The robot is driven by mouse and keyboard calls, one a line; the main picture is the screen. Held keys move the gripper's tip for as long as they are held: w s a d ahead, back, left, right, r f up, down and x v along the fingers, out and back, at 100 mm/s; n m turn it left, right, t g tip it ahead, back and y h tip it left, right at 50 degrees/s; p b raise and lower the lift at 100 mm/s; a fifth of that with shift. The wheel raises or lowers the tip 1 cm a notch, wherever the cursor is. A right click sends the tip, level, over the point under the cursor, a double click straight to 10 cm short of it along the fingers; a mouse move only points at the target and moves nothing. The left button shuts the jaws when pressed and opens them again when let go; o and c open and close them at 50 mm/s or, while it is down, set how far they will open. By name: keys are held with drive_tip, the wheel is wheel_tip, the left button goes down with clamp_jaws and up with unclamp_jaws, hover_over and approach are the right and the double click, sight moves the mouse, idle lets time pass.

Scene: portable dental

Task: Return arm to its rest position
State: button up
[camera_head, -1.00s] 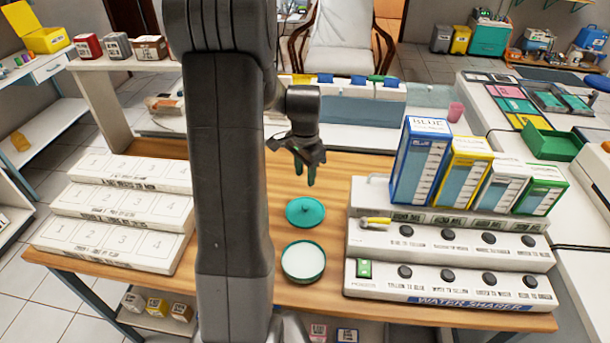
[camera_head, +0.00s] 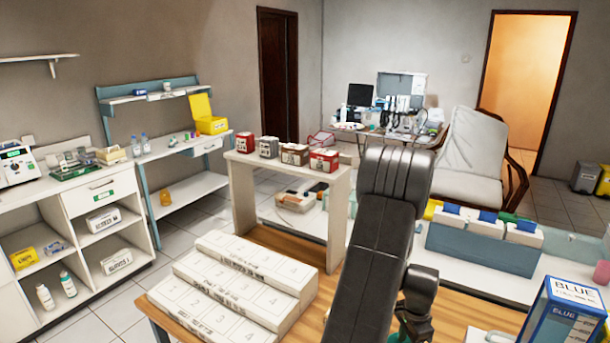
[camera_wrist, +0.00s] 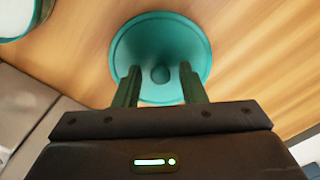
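My arm rises in the middle of the head view. My gripper (camera_head: 413,325) is low beside it, partly hidden and cut off by the bottom edge. In the wrist view my gripper (camera_wrist: 158,80) has its two fingers apart with nothing held between them. A round teal lid (camera_wrist: 160,35) with a small central knob lies on the wooden table (camera_wrist: 255,50) beyond the fingertips. The knob shows between the fingers, with the lid apart from them. Part of a round dish (camera_wrist: 16,22) shows at the top left of the wrist view.
White stepped blocks (camera_head: 235,285) stand left of my arm on the table. A white shelf (camera_head: 240,200) carrying several small boxes is behind them. A blue box (camera_head: 565,315) is at the lower right.

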drive_tip(key=shift+r+b, duration=0.35)
drive_tip(key=shift+r, duration=1.6)
